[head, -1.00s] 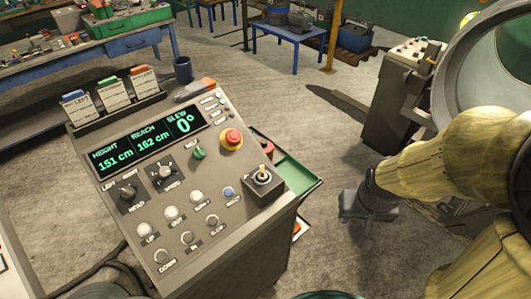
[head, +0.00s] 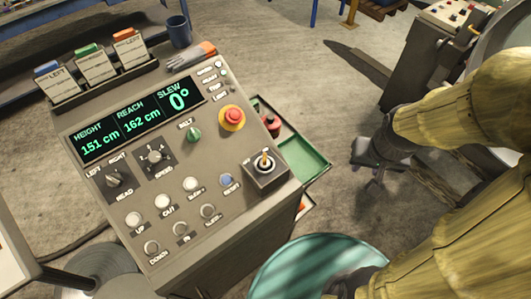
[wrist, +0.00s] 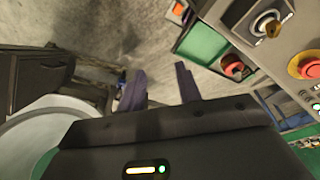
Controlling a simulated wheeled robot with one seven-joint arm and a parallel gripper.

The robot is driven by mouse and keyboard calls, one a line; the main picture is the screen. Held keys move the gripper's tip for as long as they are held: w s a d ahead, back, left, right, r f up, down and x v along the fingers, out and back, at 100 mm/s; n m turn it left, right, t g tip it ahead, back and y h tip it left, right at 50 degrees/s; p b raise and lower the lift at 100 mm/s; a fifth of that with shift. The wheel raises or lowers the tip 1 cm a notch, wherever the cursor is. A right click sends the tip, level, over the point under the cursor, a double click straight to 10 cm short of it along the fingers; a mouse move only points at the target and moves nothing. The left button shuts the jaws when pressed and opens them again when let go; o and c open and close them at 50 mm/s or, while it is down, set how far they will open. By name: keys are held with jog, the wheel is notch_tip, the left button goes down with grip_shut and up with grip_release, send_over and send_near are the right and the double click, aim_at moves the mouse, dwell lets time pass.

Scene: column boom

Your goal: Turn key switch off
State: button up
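The key switch (head: 264,163) is a dark raised box with a silver ring and a brass key, at the right front of the sloping control panel (head: 125,230). In the head view the key looks roughly upright. The key switch also shows at the upper right of the wrist view (wrist: 268,24), partly cut by the top edge. My gripper (head: 376,172) is to the right of the panel, over the floor, apart from the key. In the wrist view the two fingers of my gripper (wrist: 160,80) stand apart with nothing between them.
A red stop button (head: 232,117) on a yellow ring sits behind the key switch. A green tray (head: 304,160) juts out right of the panel. A teal round thing (head: 315,268) is at the bottom. A grey machine (head: 425,60) stands at the upper right.

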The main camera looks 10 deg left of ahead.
jog(key=w+a+r+n+g+p, duration=0.1)
jog(key=w+a+p, duration=0.2)
jog(key=a, duration=1)
jog(key=w+a+r+n+g+p, duration=0.1)
jog(key=w+a+n+p, duration=0.1)
jog(key=a, duration=1)
jog(key=shift+w+a+r+g+p, duration=0.15)
jog(key=shift+w+a+g+p, duration=0.3)
jog(key=shift+w, duration=0.55)
jog(key=shift+w+d, duration=0.15)
